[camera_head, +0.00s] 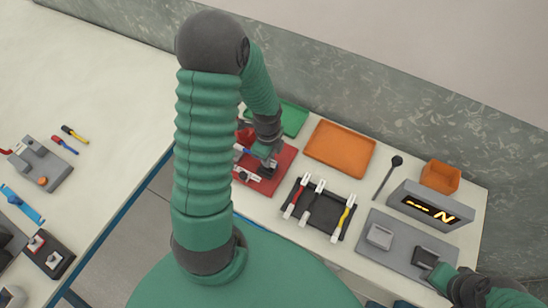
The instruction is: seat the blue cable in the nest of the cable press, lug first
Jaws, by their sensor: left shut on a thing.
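The cable press (287,161) is a red base with a red part and grey metal fittings, on the counter behind my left arm. My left gripper (264,162) is low over it and shut. A small bit of blue (238,147) shows beside the gripper, apparently the blue cable. Most of that cable, its lug and the nest are hidden by my arm and gripper, so I cannot tell whether the lug touches the nest. My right gripper (436,272) is at the lower right, by the grey plate; its jaws are not clear.
A black rack (324,213) holds red, dark and yellow cables with white lugs. Orange tray (340,148), green tray (294,118) and orange bin (440,176) stand behind. A grey plate (398,246) lies before a lit display (430,206). Left bench (110,105) has bare room.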

